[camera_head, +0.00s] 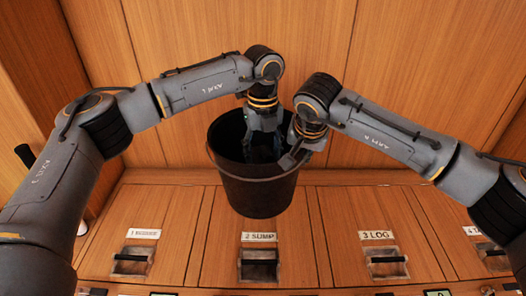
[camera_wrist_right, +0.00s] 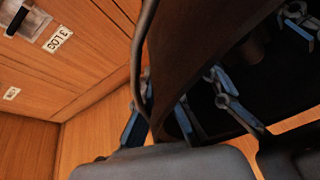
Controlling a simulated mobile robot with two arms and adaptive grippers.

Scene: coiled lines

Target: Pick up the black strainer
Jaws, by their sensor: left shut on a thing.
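A large black bucket (camera_head: 256,196) stands upright in the middle of the head view, its rim and dark wall large in the right wrist view (camera_wrist_right: 165,65). My left gripper (camera_head: 265,146) reaches down inside the bucket's mouth and is shut on a dark thing, which I take to be the black strainer; its outline is lost in the dark interior. My right gripper (camera_head: 290,160) is at the bucket's right rim. In the right wrist view its fingers (camera_wrist_right: 160,122) are apart, on either side of the bucket wall.
Wooden panels (camera_head: 310,40) rise close behind both arms. In front is a row of wooden lids with recessed black handles, labelled 2 SUMP (camera_head: 259,237) and 3 LOG (camera_head: 376,235) among others. A black handle-like thing (camera_head: 25,155) shows at the far left.

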